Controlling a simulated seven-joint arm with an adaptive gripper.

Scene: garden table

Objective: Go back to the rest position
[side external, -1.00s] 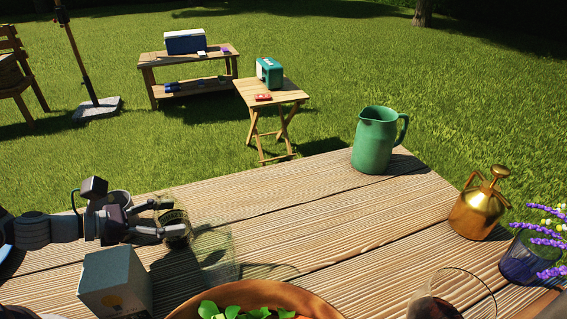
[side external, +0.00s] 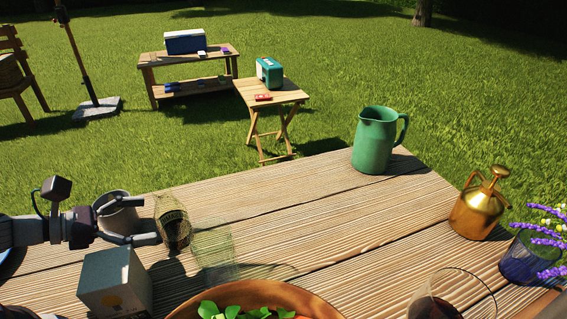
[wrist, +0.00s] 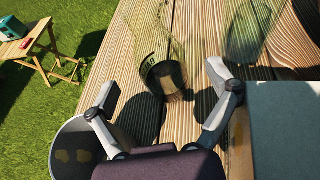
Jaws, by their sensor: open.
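My gripper (side external: 148,220) is open and empty at the left of the table, low over the planks. Its two fingers also show spread apart in the wrist view (wrist: 165,88). A clear patterned glass with a dark lower part (side external: 173,228) stands just beyond the fingertips, apart from them. In the wrist view this glass (wrist: 164,72) is ahead of the gap between the fingers.
A grey cup (side external: 121,214) is close beside my gripper, and a grey box (side external: 115,281) stands in front. A second clear glass (side external: 214,252), a salad bowl (side external: 300,292), a green pitcher (side external: 374,142) and a brass sprayer (side external: 476,212) are on the table (side external: 300,200).

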